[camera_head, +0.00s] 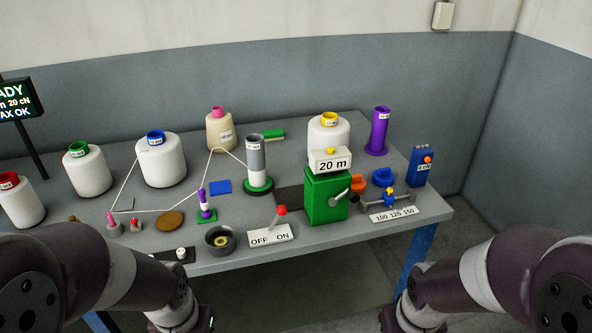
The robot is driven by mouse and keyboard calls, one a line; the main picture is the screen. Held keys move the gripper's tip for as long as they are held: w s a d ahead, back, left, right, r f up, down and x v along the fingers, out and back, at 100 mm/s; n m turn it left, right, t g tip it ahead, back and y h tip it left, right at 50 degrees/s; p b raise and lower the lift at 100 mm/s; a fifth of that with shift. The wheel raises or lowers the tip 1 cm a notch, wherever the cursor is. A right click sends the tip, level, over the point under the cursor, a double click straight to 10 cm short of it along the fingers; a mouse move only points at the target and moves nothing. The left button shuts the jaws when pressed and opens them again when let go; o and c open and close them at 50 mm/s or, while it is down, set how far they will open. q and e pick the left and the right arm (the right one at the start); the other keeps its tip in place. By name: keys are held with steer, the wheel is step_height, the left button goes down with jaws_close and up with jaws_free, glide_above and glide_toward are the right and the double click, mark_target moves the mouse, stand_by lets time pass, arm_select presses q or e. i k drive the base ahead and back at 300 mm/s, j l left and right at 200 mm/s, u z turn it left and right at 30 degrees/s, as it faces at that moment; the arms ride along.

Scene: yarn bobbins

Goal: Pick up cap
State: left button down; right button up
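No single thing is clearly marked as the cap. Small cap-like pieces on the table are an orange piece (358,182) and a blue piece (383,177) right of the green machine, and a flat brown disc (170,221) at the front left. A dark round cup (220,240) with a yellowish centre sits near the front edge. My two arms come in at the bottom left and bottom right, in front of the table. Their fingers are below the picture's edge, so I see neither gripper's opening.
The grey table (300,255) holds several yarn bobbins, including a white one with a blue top (160,160). The green machine (325,197) carries a "20 m" sign. An OFF/ON lever (281,211) stands near the front edge. White yarn runs across the left side.

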mark_target(358, 184)
steer(key=i+l, duration=0.4)
steer(key=l, duration=0.2)
steer(key=i+l, duration=0.45)
steer(key=l, duration=0.15)
steer(key=i+l, duration=0.4)
steer(key=l, duration=0.2)
steer(key=i+j, duration=0.2)
steer(key=i, duration=0.2)
